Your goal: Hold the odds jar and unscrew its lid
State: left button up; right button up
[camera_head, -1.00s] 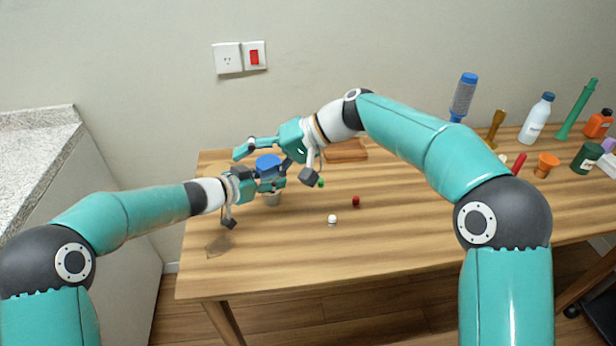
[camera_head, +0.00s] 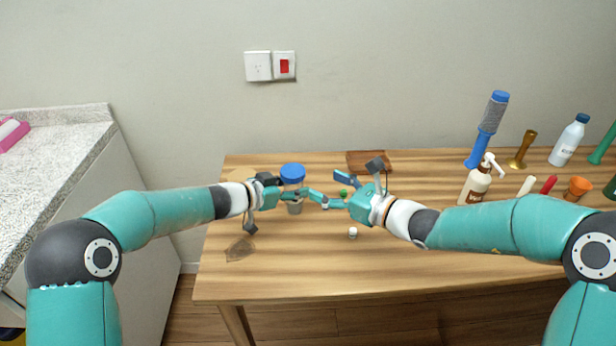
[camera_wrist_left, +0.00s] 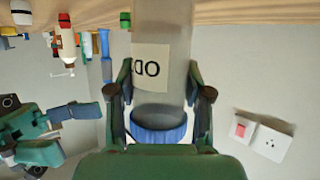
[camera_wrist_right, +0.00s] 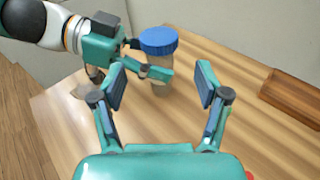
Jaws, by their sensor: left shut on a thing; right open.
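The odds jar (camera_head: 295,208) is upright, with its blue lid (camera_head: 292,172) on top. I cannot tell whether its base touches the table. My left gripper (camera_head: 287,190) is shut around the jar's body from the left, below the lid. In the right wrist view the lid (camera_wrist_right: 158,41) lies ahead, beyond the fingertips.
A wooden tray (camera_head: 369,161) lies behind the right gripper.

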aim_at(294, 169)
jog(key=x, duration=1.1)
jog(key=shift+a, duration=0.1)
jog(key=c, duration=1.1)
jog(key=shift+w+r+n+g+y, duration=0.1)
jog(key=shift+r+n+g+y, duration=0.05)
jog(key=shift+n+g+y, duration=0.8)
jog(key=n+g+y, duration=0.2)
jog(key=n+g, duration=0.1)
jog(key=g, duration=0.1)
jog(key=shift+n+g, duration=0.65)
jog(key=o, duration=1.4)
